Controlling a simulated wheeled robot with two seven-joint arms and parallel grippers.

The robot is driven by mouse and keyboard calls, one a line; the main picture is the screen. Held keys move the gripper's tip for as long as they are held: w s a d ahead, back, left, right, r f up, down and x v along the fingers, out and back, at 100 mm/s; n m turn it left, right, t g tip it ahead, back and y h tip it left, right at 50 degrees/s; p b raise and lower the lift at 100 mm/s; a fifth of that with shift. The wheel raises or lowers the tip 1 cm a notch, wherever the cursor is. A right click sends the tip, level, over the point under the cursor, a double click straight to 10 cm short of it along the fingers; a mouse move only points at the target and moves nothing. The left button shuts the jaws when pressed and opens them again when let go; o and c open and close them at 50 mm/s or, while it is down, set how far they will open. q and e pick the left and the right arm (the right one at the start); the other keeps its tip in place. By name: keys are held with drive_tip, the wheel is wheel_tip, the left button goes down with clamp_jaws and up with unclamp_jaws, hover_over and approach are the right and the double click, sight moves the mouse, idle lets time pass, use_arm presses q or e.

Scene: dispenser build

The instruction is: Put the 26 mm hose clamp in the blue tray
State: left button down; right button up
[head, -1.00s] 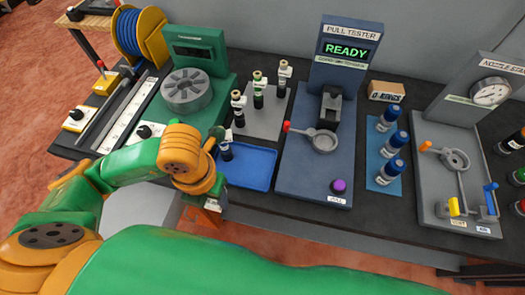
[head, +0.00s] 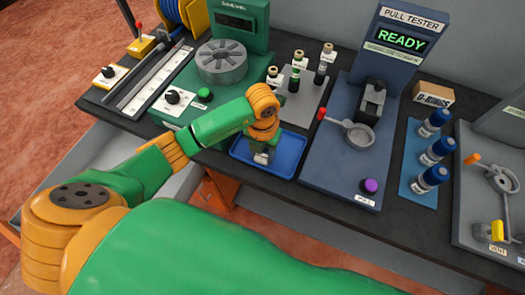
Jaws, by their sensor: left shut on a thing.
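The blue tray (head: 289,162) lies on the front of the dark bench, left of the pull tester. My left gripper (head: 262,157) points down over the tray's left half, at or just above its floor. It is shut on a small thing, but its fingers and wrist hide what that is. I cannot make out the 26 mm hose clamp anywhere in view. My right gripper is not in view.
The pull tester (head: 340,165), reading READY, stands right of the tray. Left are a green machine (head: 240,35) and a white strip (head: 150,85). The tray's right half looks bare.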

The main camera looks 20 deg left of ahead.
sight(263, 155)
use_arm(q)
drive_tip(key=shift+f+b, duration=0.3)
drive_tip(key=shift+f, duration=0.05)
drive_tip(key=shift+c, duration=1.9)
unclamp_jaws()
drive_tip(key=shift+r, duration=0.1)
drive_tip(key=shift+r, duration=0.3)
wheel_tip(263, 155, up, 6)
drive_tip(key=shift+w+f, duration=0.1)
drive_tip(key=shift+f, duration=0.05)
wheel_tip(263, 155, up, 6)
drive_tip(key=shift+p, duration=0.3)
